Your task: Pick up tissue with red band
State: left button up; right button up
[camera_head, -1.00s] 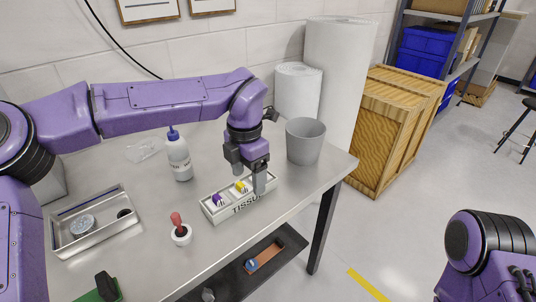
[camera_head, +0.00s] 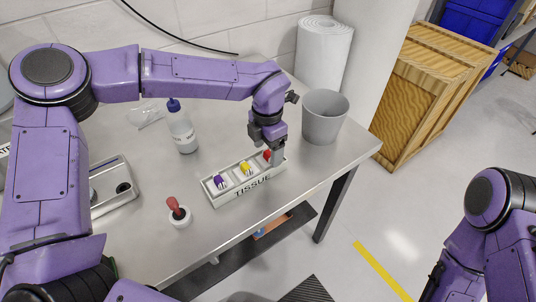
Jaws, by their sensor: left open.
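A white box marked TISSUE (camera_head: 232,196) lies on the metal table. Its compartments hold a purple-banded tissue (camera_head: 220,182), a yellow-banded tissue (camera_head: 246,168) and, at the right end, a red-banded tissue (camera_head: 267,155). My left gripper (camera_head: 267,150) points down over that right end, open. Its fingers are close to the red-banded tissue and partly hide it. I cannot tell whether they touch it. My right arm shows at the right edge, and its gripper fingers are not visible.
A grey bin (camera_head: 324,117) stands right of my gripper.

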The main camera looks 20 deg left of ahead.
pick_arm(q)
jog(key=shift+w+a+f, duration=0.1)
jog(key=shift+w+f, duration=0.35)
jog(key=shift+f, duration=0.15)
jog(key=shift+w+f, duration=0.4)
jog(key=shift+f, duration=0.2)
jog(key=shift+s+r, duration=0.1)
jog(key=shift+s, duration=0.15)
jog(key=shift+s+r, duration=0.15)
jog(key=shift+s, duration=0.05)
jog(key=shift+c, duration=0.6)
jog(key=c, duration=0.5)
jog(key=shift+w, duration=0.2)
jog(key=c, duration=0.5)
pick_arm(e)
jog(key=shift+w, duration=0.35)
